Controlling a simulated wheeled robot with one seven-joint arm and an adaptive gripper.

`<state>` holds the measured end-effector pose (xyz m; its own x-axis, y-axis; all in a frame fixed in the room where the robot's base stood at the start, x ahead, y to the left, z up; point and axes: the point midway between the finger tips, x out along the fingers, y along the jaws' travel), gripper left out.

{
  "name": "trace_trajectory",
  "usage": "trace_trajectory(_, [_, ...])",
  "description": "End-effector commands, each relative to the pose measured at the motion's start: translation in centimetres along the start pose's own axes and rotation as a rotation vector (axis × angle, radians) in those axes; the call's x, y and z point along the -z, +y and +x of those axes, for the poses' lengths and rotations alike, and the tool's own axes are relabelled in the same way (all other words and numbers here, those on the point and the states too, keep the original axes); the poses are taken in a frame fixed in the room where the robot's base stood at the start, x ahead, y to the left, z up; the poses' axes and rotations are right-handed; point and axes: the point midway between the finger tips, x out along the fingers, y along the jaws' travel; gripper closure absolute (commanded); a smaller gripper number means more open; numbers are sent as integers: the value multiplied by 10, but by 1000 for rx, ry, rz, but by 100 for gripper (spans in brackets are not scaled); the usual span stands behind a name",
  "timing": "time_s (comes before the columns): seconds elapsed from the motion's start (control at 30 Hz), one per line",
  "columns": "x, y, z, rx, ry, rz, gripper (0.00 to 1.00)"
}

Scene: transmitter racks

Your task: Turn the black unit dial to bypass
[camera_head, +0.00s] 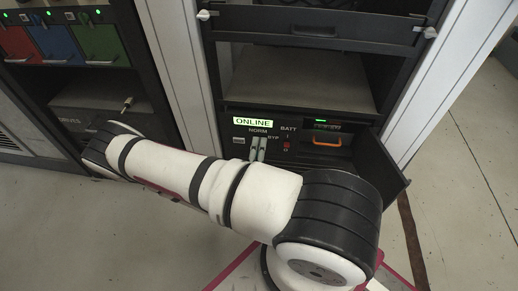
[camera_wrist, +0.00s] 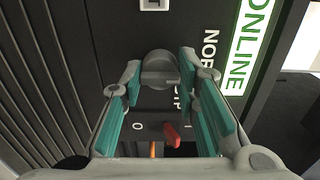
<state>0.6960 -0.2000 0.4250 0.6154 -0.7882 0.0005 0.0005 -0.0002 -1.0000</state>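The black unit (camera_head: 275,158) sits low in the rack, with a lit ONLINE sign (camera_head: 253,122) and the labels NORM, BYP and BATT. In the wrist view, its round grey dial (camera_wrist: 160,68) lies between my gripper's teal-padded fingers (camera_wrist: 158,72). The fingers are apart, with a visible gap on each side of the dial. The BYP label is partly covered by a finger, and the exact dial setting is hard to read. In the head view, my gripper's fingertips (camera_head: 258,148) are at the panel below NORM and hide the dial.
A red switch (camera_wrist: 171,135) marked O and I is near the dial. An open bay with an orange handle (camera_head: 325,140) and a swung-out black door (camera_head: 390,172) is to the right.

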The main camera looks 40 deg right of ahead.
Motion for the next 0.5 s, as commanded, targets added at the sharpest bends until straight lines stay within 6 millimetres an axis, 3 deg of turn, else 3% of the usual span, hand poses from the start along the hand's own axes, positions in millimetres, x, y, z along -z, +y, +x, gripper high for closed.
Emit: trace_trajectory(0.5, [0,-2,0,-3,0,124,99])
